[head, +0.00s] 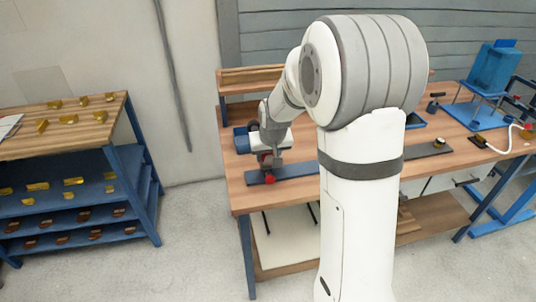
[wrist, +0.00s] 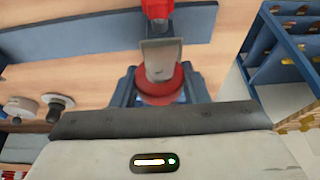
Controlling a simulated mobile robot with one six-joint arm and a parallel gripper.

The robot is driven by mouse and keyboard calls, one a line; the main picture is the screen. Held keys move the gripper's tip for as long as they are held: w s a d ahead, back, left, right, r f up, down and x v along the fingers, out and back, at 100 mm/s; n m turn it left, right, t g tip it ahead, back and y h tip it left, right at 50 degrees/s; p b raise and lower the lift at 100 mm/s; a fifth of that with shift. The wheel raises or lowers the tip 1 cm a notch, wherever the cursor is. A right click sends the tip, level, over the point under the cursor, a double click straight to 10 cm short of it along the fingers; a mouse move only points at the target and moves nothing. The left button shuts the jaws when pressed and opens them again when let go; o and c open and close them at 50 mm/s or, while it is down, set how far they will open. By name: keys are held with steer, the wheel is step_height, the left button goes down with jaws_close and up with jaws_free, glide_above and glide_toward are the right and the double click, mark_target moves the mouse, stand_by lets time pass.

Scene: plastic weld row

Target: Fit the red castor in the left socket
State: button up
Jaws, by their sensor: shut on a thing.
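My gripper (head: 268,162) is low over the left part of a long dark bar (head: 300,170) on the wooden workbench. In the wrist view my gripper (wrist: 160,92) has its blue jaws shut on the red castor (wrist: 162,88), which shows a round red body. A grey metal plate (wrist: 160,60) stands against it, and a bright red part (wrist: 157,8) lies beyond. The castor is small and partly hidden by my gripper in the head view. The dark bar also shows in the wrist view (wrist: 60,36). I cannot make out the left socket, or whether the castor touches the bar.
A blue fixture (head: 490,75) stands at the bench's right. A shelf rack (head: 95,165) with yellow and brown parts is at the left. Two round-headed parts (wrist: 40,107) lie left in the wrist view.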

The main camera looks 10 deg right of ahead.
steer(key=o, duration=1.5)
steer(key=shift+o, duration=0.2)
steer(key=shift+r+p, duration=2.2)
steer(key=shift+r, duration=1.35)
steer(key=shift+s, duration=0.1)
